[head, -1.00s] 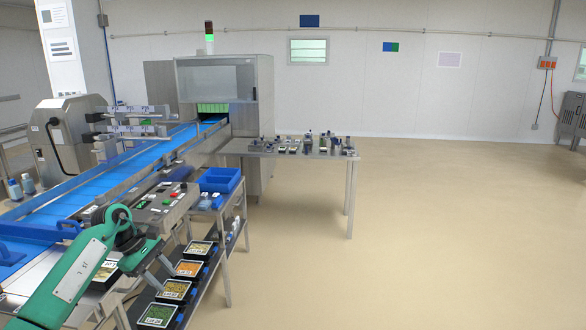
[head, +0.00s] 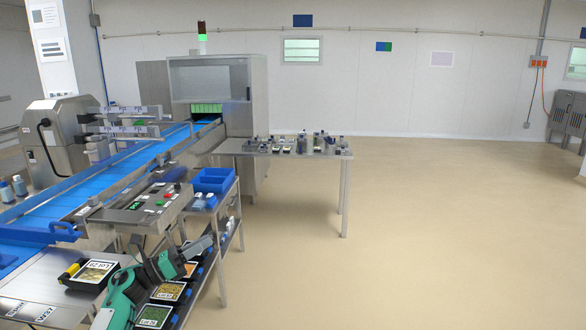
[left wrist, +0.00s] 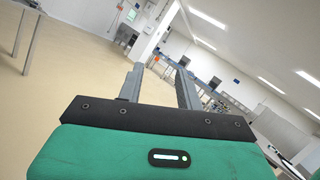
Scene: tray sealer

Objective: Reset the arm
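My left arm, green with dark joints, comes in at the bottom left of the head view. My left gripper (head: 203,245) is above the lower shelf of trays, beside the control panel. In the left wrist view the left gripper (left wrist: 160,74) has its two grey fingers apart, with nothing between them. It points out toward the room. My right gripper is in neither view.
A black labelled tray (head: 92,274) lies on the metal table near the conveyor (head: 70,190). Filled trays (head: 168,291) sit on the shelf, partly behind my arm. A blue bin (head: 215,180) and a side table (head: 280,152) stand beyond. The floor (head: 430,240) on the right is clear.

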